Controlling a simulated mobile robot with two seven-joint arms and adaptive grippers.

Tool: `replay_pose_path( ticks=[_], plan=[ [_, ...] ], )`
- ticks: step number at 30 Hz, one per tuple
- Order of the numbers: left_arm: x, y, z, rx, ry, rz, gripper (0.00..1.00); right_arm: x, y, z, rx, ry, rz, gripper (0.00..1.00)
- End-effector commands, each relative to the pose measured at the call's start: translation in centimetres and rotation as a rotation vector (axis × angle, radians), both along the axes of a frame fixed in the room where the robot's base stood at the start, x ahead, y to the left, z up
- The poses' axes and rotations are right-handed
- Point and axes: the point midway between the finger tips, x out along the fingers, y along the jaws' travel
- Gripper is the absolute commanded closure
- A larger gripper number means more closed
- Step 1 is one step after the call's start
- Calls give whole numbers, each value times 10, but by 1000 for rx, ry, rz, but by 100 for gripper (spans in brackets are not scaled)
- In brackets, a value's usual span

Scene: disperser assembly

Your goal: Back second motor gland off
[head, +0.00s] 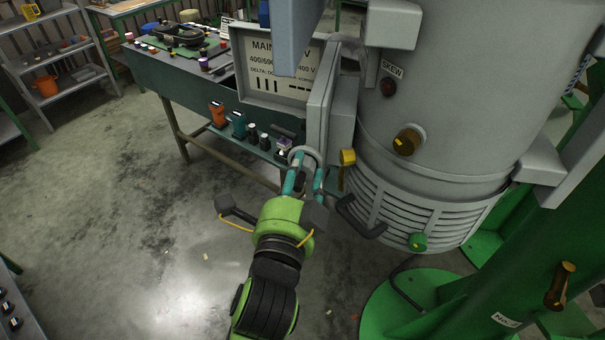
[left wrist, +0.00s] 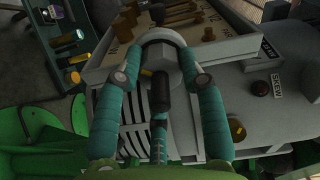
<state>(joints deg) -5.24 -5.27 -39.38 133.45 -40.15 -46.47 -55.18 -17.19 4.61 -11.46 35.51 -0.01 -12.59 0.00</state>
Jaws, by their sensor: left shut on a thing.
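The grey motor (head: 450,80) hangs at the right in the head view, with its open terminal box (head: 317,105) on its left side. My left gripper (head: 305,160) is below the box, its teal fingers pointing up. In the left wrist view the fingers of my left gripper (left wrist: 158,65) close around a pale grey rounded part (left wrist: 163,37) under the box, apparently the motor gland. A dark cylinder (left wrist: 160,94) sits between the fingers. The fingers hide most of the gland's thread and seat. My right gripper is in neither view.
A green workbench (head: 165,85) stands behind. Floor at left is clear.

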Motion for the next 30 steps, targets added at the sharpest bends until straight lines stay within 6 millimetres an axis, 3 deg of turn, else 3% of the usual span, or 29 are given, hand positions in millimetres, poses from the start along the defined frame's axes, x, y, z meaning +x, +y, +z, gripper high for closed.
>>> replay_pose_path(
  ticks=[9,23,24,25,30],
  plan=[
    [1,2,5,-95,4,5,93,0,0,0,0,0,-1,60],
    [1,2,4,-105,8,5,93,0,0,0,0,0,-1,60],
    [0,2,4,-104,8,5,52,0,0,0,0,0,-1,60],
    [0,2,4,-104,9,5,40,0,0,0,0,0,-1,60],
    [0,1,2,-103,13,3,37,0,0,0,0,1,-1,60]
  ],
)
